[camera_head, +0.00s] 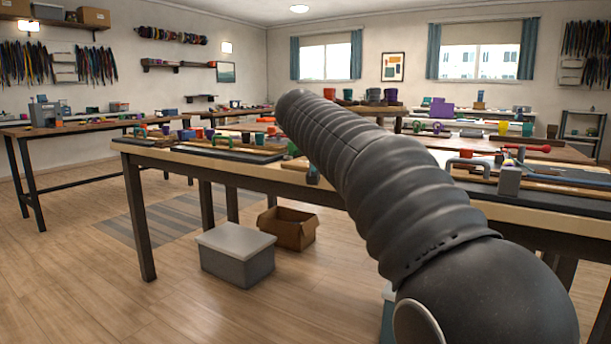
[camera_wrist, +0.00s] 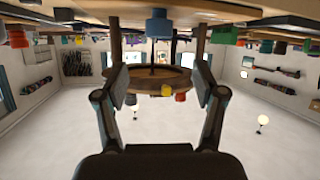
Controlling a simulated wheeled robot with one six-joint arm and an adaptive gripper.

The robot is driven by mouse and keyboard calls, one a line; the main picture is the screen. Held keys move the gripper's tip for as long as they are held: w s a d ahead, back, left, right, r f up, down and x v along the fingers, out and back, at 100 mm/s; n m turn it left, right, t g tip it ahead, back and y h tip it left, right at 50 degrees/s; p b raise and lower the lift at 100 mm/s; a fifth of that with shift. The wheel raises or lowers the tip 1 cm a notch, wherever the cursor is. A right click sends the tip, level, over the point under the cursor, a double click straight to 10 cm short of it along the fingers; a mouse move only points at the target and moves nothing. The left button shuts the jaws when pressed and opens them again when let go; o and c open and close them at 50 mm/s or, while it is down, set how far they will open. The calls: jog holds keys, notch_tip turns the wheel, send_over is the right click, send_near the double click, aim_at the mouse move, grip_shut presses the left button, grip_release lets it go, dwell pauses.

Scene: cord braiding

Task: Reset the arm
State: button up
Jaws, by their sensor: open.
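My gripper (camera_wrist: 161,82) shows in the wrist view with its two dark fingers spread apart. Nothing is held between them, and the room shows through the gap. The wrist view is upside down, with tabletops along its upper edge and the ceiling below. In the head view my dark ribbed arm (camera_head: 385,170) reaches from the lower right up toward the middle, in front of the work table (camera_head: 260,172). The gripper itself cannot be made out in the head view.
Tools, cups and boards crowd the work table. A grey lidded bin (camera_head: 237,262) and an open cardboard box (camera_head: 287,228) stand on the floor beneath it. A side table (camera_head: 75,127) stands at the left wall. The wooden floor at the front left is clear.

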jog(key=s+f+n+g+y+p, duration=0.1)
jog(key=s+f+n+g, duration=0.15)
jog(key=s+f, duration=0.4)
jog(key=s+f+n+g+y, duration=0.2)
jog(key=s+f+n, duration=0.15)
jog(key=f, duration=0.65)
jog(key=s+d+f+p, duration=0.1)
jog(key=s+f+p, duration=0.1)
jog(key=s, duration=0.9)
jog(key=s+d+f+m+g+y+p, duration=0.1)
jog(key=s+d+p, duration=0.1)
jog(key=s, duration=0.8)
jog(key=s+d+f+m+g+y+p, duration=0.1)
jog(key=s+p, duration=0.3)
jog(key=s, duration=0.7)
jog(key=shift+s+d+f, duration=0.2)
jog(key=shift+s+f, duration=0.1)
jog(key=shift+f, duration=0.5)
